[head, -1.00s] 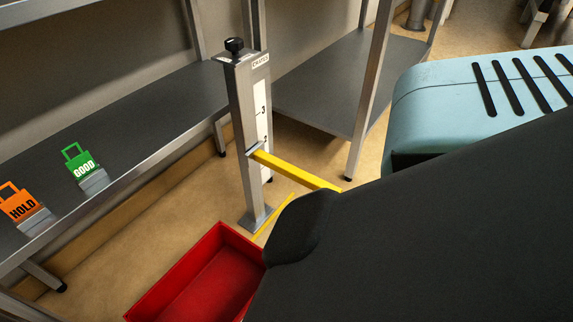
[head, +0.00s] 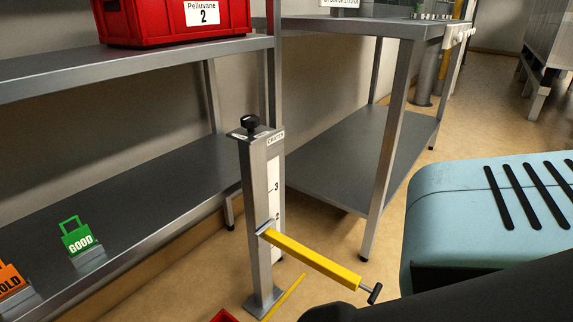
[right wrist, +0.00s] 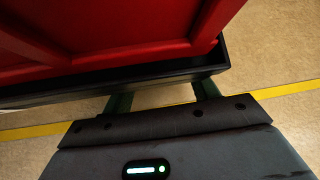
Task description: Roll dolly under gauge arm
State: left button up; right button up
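The gauge is a grey post (head: 257,215) with a black knob and a numbered white scale. Its yellow gauge arm (head: 310,260) reaches out to the right, ending in a dark handle. A corner of a red crate (head: 222,316) shows at the bottom edge of the head view. In the right wrist view the red crate (right wrist: 120,35) sits in a black base (right wrist: 115,88), seemingly the dolly; its wheels are hidden. My right gripper (right wrist: 163,95) has its fingers spread apart at the base's near edge; the fingertips are partly hidden. My left gripper is not in view.
A metal shelf at left holds a green GOOD tag (head: 79,238), an orange HOLD tag (head: 12,284) and a red bin (head: 180,22) above. A steel table (head: 390,130) stands behind. A light blue machine (head: 490,225) is at right. Yellow line (right wrist: 285,90) on floor.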

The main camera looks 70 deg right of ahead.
jog(key=c, duration=1)
grip_shut()
jog(key=shift+d, duration=0.15)
